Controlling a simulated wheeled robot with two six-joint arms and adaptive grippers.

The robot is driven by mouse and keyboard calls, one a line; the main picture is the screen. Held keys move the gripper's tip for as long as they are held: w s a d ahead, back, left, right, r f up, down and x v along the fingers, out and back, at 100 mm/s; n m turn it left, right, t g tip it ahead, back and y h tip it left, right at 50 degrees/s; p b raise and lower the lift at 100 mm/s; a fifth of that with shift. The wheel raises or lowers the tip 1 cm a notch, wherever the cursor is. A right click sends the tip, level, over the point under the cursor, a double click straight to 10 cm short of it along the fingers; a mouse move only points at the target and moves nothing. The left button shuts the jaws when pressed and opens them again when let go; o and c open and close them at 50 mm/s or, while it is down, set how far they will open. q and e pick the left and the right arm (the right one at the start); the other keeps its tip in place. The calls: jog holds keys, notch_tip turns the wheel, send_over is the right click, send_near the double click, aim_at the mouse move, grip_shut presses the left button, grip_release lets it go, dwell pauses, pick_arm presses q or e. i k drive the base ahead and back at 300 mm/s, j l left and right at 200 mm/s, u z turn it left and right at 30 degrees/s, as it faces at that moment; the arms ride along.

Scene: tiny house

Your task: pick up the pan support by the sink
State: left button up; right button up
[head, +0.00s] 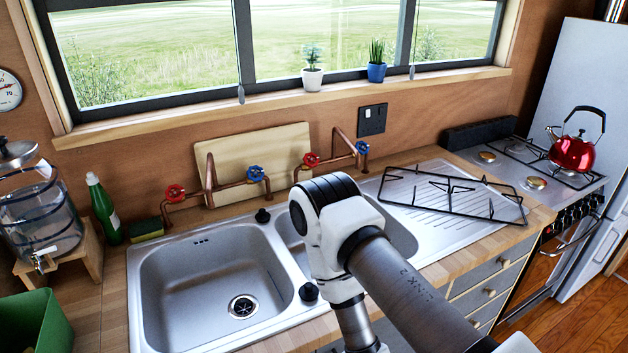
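The pan support (450,194) is a black metal grate. It lies on the ribbed steel drainboard (428,230) at the right of the sink, slightly tilted in view. The sink (205,278) has a large left basin and a smaller right basin, partly hidden by my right arm. That arm comes in from the lower right, with its elbow in front of the small basin. Its gripper is out of the frame below. My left gripper and arm are not in view.
Copper taps (213,187) with red and blue handles and a wooden cutting board (254,160) stand behind the sink. A stove with a red kettle (573,153) is at the right. A green bottle (104,210) and a glass dispenser (38,218) stand at the left.

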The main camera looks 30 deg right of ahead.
aim_at(450, 192)
jog(key=z, duration=1.8)
jog(key=u, duration=0.3)
jog(key=i+l+u, duration=0.25)
jog(key=l, duration=0.15)
jog(key=i+l+u, duration=0.2)
jog(key=l, duration=0.25)
jog(key=l+u, duration=0.25)
jog(key=l, duration=0.2)
jog(key=i+l+u, duration=0.1)
jog(key=l+u, duration=0.15)
jog(key=l, duration=0.25)
